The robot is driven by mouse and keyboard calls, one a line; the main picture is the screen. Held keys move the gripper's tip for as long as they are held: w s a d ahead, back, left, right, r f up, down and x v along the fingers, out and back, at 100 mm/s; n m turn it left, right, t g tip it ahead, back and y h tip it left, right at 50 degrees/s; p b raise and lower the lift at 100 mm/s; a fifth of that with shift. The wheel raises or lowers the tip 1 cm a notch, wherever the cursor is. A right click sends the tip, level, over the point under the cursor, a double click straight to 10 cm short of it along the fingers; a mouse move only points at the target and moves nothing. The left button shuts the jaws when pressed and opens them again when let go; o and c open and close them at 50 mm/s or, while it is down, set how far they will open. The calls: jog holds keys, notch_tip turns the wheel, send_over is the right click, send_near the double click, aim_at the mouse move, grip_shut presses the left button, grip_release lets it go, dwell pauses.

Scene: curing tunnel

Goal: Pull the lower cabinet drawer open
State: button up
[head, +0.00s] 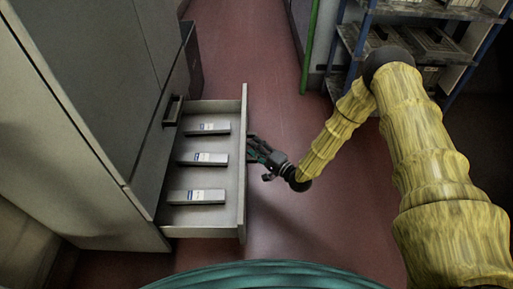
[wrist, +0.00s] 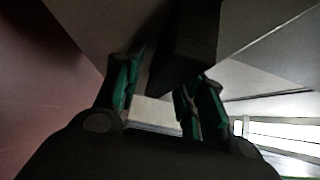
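The lower drawer (head: 207,107) of the grey cabinet (head: 80,110) is pulled well out to the right in the head view. Its front panel (head: 243,165) faces away to the right, so its outer face and handle are hidden there. My gripper (head: 251,149) is low beside that panel, on its outer side. In the wrist view my gripper (wrist: 160,82) has its green-padded fingers spread apart. A dark bar-like part (wrist: 187,45), seemingly the handle, reaches down between and beyond the fingers, close to the right one. I cannot tell whether they touch.
Three grey labelled items (head: 207,129) lie in a row inside the drawer. A black handle (head: 173,110) shows on the cabinet above the drawer. A shelf rack (head: 345,37) and a green post (head: 310,45) stand at the back right. Red floor (head: 275,225) is clear around the drawer.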

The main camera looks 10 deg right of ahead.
jog(key=v, duration=1.2)
dwell(0.6)
